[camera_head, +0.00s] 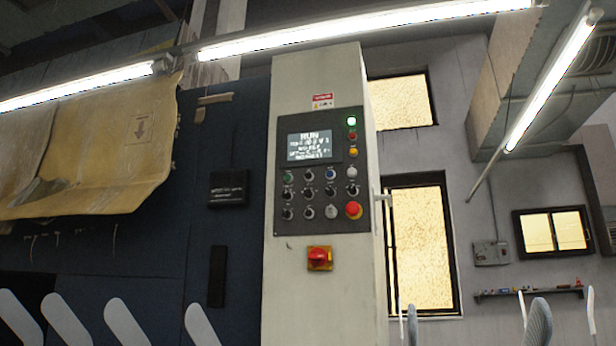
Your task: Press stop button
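A dark control panel (281,215) is set in the front of a tall pale cabinet (320,85). A large round red button (353,209) sits at the panel's lower right. Rows of smaller buttons and knobs, including a green button (288,178), a blue one (331,174) and a white one (351,173), are to its left and above. Labels on them are too small to read. The display (310,146) reads RUN at the top. A green lamp (351,121) glows at upper right. Neither of my grippers is in view.
Below the panel, a red switch (318,256) sits on a yellow plate. Pale flat sock forms (66,320) stand along the bottom left, with more forms (538,322) at the bottom right. Torn cardboard (95,140) hangs over the dark machine side (160,245).

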